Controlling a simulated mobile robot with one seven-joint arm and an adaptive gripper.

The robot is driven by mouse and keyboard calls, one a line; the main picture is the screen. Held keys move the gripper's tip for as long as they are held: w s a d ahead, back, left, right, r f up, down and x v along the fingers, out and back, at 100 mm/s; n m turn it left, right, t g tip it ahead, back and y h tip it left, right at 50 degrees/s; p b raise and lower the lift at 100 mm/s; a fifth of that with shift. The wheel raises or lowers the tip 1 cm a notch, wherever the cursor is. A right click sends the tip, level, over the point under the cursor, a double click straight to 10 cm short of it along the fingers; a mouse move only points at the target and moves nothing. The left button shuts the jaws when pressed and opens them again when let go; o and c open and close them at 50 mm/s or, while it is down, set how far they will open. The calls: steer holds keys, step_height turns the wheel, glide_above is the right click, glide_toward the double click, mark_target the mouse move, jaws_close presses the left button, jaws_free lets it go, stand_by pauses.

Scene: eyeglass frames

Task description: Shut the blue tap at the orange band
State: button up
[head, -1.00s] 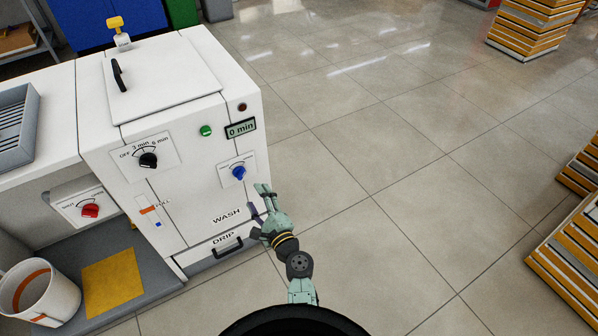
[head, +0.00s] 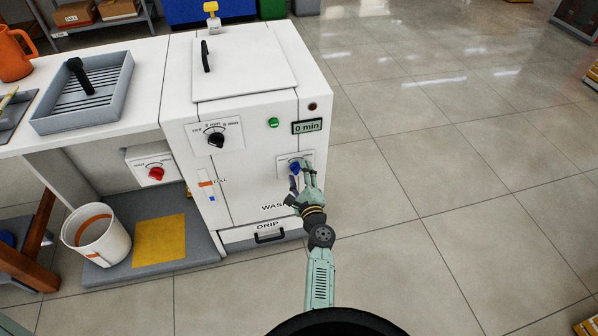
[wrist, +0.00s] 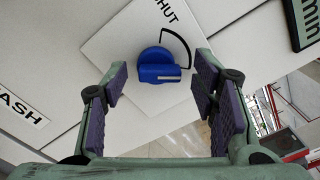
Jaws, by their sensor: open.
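The blue tap (head: 295,167) is a knob on a white plate on the front of the white washer (head: 255,75). In the wrist view the blue tap (wrist: 157,66) carries a pale mark, and "SHUT" is partly readable on its plate. My gripper (head: 303,174) is open at the tap. In the wrist view my gripper (wrist: 160,82) has its purple-padded fingers on both sides of the knob, with gaps, not gripping it. The fill gauge (head: 207,190) at the front left has an orange band and a small blue mark just below it.
A dial (head: 216,139), green button (head: 273,123) and "0 min" display (head: 308,126) are on the washer. Left are a red knob (head: 156,174), a white bucket (head: 97,236) and a grey tray (head: 84,95).

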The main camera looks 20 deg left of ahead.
steer(key=shift+w+a, duration=0.2)
steer(key=shift+w, duration=0.1)
steer(key=shift+c, duration=0.3)
steer(key=c, duration=1)
steer(key=shift+d+n+b, duration=0.1)
steer(key=shift+n+b, duration=0.3)
steer(key=shift+b, duration=0.05)
steer(key=n+b, duration=0.3)
steer(key=shift+n, duration=0.3)
steer(key=n+b, duration=0.3)
steer(key=n, duration=0.1)
steer(key=shift+b, duration=0.35)
steer(key=shift+r+n+b, duration=0.15)
steer(key=shift+n+b, duration=0.45)
steer(key=shift+n, duration=0.1)
steer(key=shift+a+r, duration=0.1)
steer(key=shift+a, duration=0.1)
